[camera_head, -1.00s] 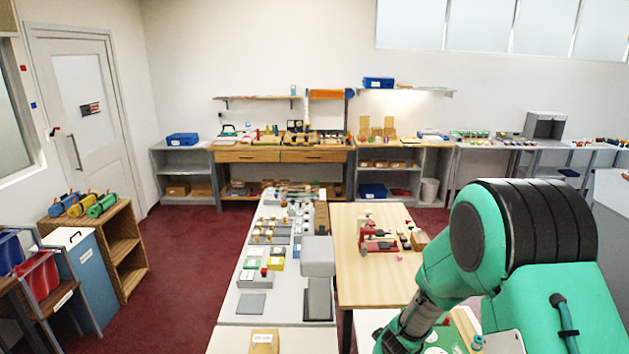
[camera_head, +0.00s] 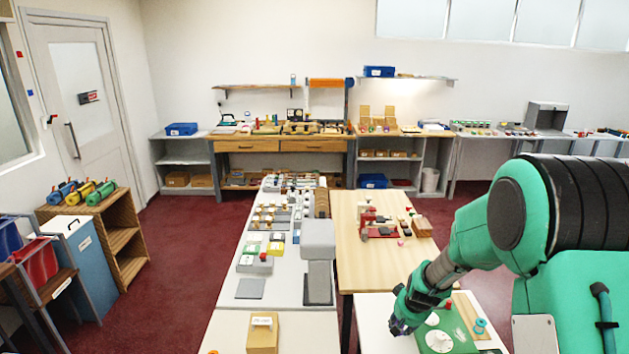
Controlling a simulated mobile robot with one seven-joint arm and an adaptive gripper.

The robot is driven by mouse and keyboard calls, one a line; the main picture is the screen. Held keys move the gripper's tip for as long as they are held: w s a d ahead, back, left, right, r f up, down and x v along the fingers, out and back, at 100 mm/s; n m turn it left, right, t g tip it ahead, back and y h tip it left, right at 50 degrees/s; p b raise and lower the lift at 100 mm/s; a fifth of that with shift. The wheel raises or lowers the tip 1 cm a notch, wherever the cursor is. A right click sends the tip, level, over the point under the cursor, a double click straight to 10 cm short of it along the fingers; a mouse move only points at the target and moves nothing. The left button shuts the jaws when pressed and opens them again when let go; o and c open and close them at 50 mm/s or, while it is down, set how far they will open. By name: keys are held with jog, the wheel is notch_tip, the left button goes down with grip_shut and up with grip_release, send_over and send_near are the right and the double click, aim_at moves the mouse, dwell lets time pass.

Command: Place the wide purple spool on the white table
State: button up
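My gripper (camera_head: 401,325) hangs over the left part of the white table (camera_head: 373,306) at the bottom right. A small purple patch shows at the gripper's lower end. It may be the wide purple spool, but it is too small and too covered to tell whether it is held. The fingers are not clear enough to show whether they are open or shut. Right of the gripper, a green mat (camera_head: 462,332) with white round pieces lies on the same table. A teal spool-like piece (camera_head: 480,326) stands at its right.
A wooden table (camera_head: 352,262) with a red device (camera_head: 377,225) stands behind the white table. A long pale counter (camera_head: 228,290) with several small items and a grey stand (camera_head: 318,265) runs at left. A cardboard box (camera_head: 262,333) sits at the front.

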jog(key=shift+d, duration=0.15)
jog(key=a, duration=0.7)
dwell(0.4)
dwell(0.3)
jog(key=s+a+f+n+y+b, duration=0.1)
jog(key=s+a+f+n+b, duration=0.1)
jog(key=s+a, duration=0.6)
jog(key=s+a+f+n+g+y+b, duration=0.1)
jog(key=s+a+f+n, duration=0.1)
jog(key=s+a+n, duration=0.3)
jog(key=s+a+f+n+g+y+b, duration=0.1)
jog(key=s+a+n, duration=0.3)
jog(key=s+a, duration=0.8)
jog(key=shift+s+a+f+b, duration=0.15)
jog(key=shift+a+f+b, duration=0.15)
jog(key=shift+f+b, duration=0.55)
